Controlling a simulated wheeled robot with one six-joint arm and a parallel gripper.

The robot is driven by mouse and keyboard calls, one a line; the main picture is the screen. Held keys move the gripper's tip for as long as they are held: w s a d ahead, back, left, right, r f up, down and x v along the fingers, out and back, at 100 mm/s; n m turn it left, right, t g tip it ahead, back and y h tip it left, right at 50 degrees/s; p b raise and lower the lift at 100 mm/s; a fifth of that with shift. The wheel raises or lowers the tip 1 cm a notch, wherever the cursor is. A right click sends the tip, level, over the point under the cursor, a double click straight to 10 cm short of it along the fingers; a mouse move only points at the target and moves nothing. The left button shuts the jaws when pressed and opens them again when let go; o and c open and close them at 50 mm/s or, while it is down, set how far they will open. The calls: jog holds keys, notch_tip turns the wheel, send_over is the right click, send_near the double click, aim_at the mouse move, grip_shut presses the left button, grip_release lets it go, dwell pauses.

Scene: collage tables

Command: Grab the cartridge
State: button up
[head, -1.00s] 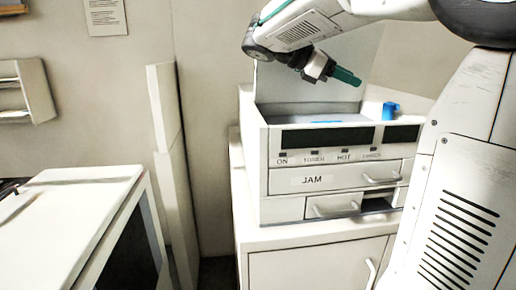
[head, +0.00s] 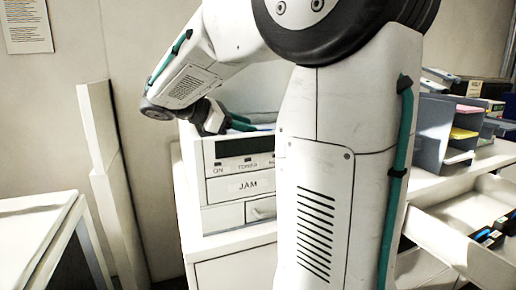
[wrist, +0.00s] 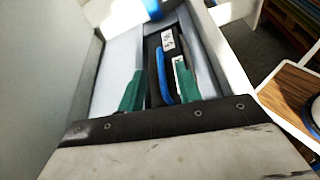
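The cartridge (wrist: 153,60) is a dark bar with white labels and a blue strip, lying in the pale open top of the printer (wrist: 110,65) in the wrist view. My gripper (wrist: 159,80) is open above it, its two green fingers set apart to the left and right of the cartridge. I cannot tell whether either finger touches it. In the head view the printer (head: 240,187), marked JAM, stands on a white cabinet. My gripper (head: 238,122) is at its open top, and the cartridge is hidden there.
An open drawer (head: 465,225) at the right holds several dark cartridges (head: 490,238) with blue parts. Grey trays (head: 440,130) stand on the counter above it. A white table (head: 40,235) is at the left. The printer's walls rise around my gripper.

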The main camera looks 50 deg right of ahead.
jog(key=x, duration=0.6)
grip_shut()
